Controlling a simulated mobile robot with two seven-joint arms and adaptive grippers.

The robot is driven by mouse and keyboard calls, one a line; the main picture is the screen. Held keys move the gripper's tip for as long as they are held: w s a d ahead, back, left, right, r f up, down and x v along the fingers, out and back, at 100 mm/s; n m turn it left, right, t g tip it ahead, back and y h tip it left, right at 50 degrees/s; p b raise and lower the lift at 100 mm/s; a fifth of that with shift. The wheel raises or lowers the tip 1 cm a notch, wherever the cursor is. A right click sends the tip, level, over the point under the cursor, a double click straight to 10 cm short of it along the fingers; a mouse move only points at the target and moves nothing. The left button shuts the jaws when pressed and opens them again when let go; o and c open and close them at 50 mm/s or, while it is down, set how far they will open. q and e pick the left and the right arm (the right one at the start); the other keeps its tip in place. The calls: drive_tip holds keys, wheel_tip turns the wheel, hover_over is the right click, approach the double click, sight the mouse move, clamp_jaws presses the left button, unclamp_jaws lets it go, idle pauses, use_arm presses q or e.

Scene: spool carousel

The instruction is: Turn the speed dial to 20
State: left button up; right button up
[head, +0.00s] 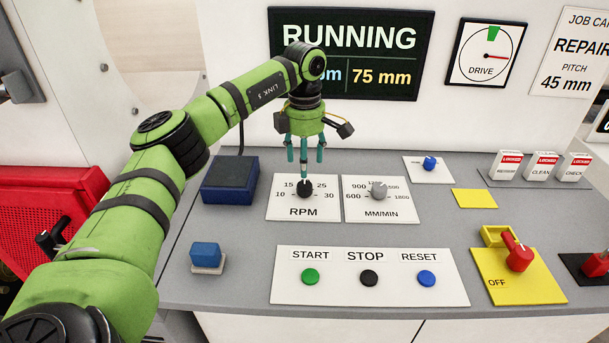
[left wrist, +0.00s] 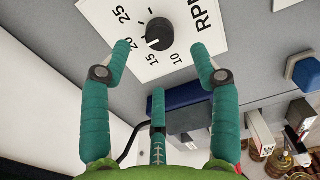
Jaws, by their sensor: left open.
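The speed dial, a black round knob (head: 304,189) on a white RPM plate (head: 288,206), has marks from 10 to 30. It also shows in the left wrist view (left wrist: 160,34). A short white line on the knob there points roughly toward 20, on its 15 side; the exact reading is hard to tell. My left gripper (head: 304,167) has teal fingers and points down over the dial, hiding its 20 mark in the head view. In the left wrist view the gripper (left wrist: 161,62) is spread open, its fingers apart from the knob. My right gripper is not in view.
A grey MM/MIN knob (head: 378,190) sits close to the right. START (head: 310,277), STOP (head: 369,278) and RESET (head: 427,278) buttons lie in front. A dark blue box (head: 229,187) stands left. A red switch (head: 518,255) reads OFF. The wall screen (head: 347,52) reads RUNNING.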

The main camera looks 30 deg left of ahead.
sight(305, 184)
use_arm(q)
drive_tip(key=shift+r, duration=2.35)
